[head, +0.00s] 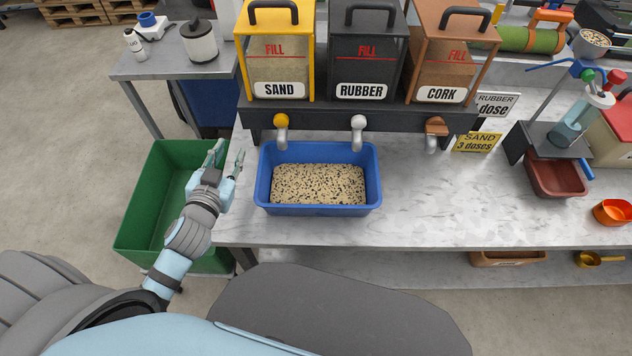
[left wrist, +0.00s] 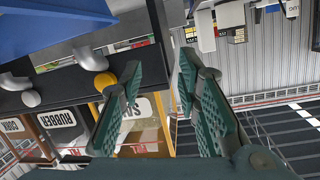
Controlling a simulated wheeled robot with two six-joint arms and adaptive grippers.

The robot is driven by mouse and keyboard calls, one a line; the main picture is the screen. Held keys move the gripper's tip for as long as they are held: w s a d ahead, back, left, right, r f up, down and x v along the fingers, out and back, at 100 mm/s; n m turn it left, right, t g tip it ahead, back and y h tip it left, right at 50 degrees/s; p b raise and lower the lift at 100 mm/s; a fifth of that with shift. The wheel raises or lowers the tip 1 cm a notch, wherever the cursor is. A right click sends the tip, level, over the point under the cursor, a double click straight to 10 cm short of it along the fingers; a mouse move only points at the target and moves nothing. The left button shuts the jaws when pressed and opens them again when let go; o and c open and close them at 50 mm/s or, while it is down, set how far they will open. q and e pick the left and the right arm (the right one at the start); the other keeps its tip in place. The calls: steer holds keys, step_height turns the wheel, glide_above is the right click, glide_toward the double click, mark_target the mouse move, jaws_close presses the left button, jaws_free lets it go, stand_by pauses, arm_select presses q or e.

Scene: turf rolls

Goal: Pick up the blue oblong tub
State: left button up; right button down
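The blue oblong tub (head: 375,196) stands upright on the marble-look table under the dispenser spouts. It holds a speckled beige and black granular fill. A corner of the blue tub (left wrist: 50,22) shows at the top left of the left wrist view. My left gripper (head: 228,152) is just left of the tub, by the table's left edge, apart from it. Its fingers are open and empty, as the left wrist view also shows (left wrist: 156,85). My right gripper is not in view.
Sand (head: 276,65), rubber (head: 365,65) and cork (head: 450,55) dispensers stand behind the tub, with spouts hanging near its back rim. A green bin (head: 150,215) is below my left arm. Table surface right of the tub is clear. A reddish tray (head: 556,180) stands farther right.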

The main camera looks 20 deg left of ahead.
arm_select(q)
steer(key=w+d+r+m+h, duration=0.3)
steer(key=d+r+m+h, duration=0.3)
steer(key=m+h, duration=0.55)
steer(key=s+f+m+g+h, duration=0.3)
steer(key=s+f+g+h, duration=0.2)
steer(key=s+f+g, duration=0.55)
steer(key=shift+g, duration=0.65)
steer(key=x, duration=0.4)
steer(key=w+r+x, duration=0.1)
steer(key=x, duration=0.4)
steer(key=p+x, duration=0.1)
steer(key=x, duration=0.3)
steer(key=shift+w+d+r, duration=0.25)
steer(key=shift+w+d, duration=0.1)
steer(key=shift+d, duration=0.15)
jaws_close()
